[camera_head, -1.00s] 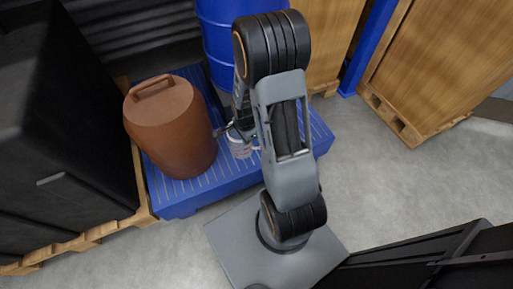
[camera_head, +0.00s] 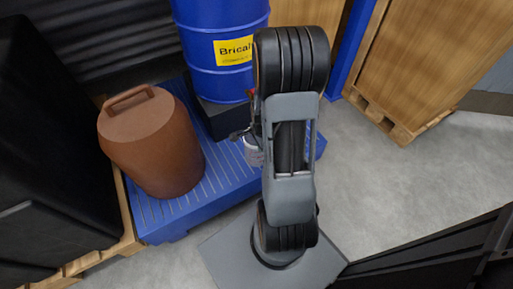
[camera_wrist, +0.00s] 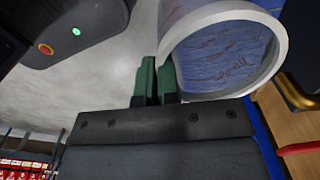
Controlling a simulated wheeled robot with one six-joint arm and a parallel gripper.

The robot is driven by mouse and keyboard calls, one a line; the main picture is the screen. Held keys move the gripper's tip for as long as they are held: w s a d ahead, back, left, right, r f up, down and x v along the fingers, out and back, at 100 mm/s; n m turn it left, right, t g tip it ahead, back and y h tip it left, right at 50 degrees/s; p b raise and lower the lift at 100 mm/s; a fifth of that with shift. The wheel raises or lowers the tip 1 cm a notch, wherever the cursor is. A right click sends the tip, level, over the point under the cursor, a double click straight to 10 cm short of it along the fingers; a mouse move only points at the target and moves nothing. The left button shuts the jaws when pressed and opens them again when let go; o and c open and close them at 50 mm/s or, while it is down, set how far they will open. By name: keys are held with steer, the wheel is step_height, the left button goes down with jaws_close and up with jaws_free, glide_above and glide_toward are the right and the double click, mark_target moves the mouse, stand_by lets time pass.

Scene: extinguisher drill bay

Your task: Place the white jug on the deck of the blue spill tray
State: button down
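The white jug (camera_head: 254,156) shows small in the head view, partly hidden behind my arm, over the right part of the blue spill tray (camera_head: 180,219). Whether its base touches the deck I cannot tell. In the wrist view the white rim of the jug (camera_wrist: 279,52) is large at upper right, with a blue patterned surface inside it. My gripper (camera_wrist: 156,84) has its two green-padded fingers almost together at the jug's left side, shut on it; the exact grip spot is hidden. My gripper (camera_head: 242,134) is mostly hidden in the head view.
A brown canister (camera_head: 155,145) stands on the tray's left part. A blue drum (camera_head: 200,50) with a yellow label stands behind on a dark base. A black cabinet (camera_head: 45,160) on a pallet is at left, wooden crates (camera_head: 430,50) at right. Grey floor (camera_head: 375,180) is open at right.

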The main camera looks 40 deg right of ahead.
steer(key=w+d+f+b, duration=0.1)
steer(key=w+f, duration=0.1)
steer(key=w+d+f+b, duration=0.1)
steer(key=w+f, duration=0.2)
steer(key=w+d+f+b, duration=0.1)
steer(key=w+f, duration=0.1)
steer(key=shift+w+d+f, duration=0.15)
steer(key=shift+w+d, duration=0.2)
steer(key=shift+w, duration=0.05)
steer(key=f+b, duration=0.1)
steer(key=f, duration=0.1)
steer(key=f+b, duration=0.1)
steer(key=shift+w+d+f+b, duration=0.1)
steer(key=shift+w+f+b, duration=0.1)
steer(key=shift+f+b, duration=0.15)
steer(key=shift+r, duration=0.1)
steer(key=c, duration=1.8)
jaws_free()
steer(key=o, duration=0.4)
steer(key=shift+o, duration=0.2)
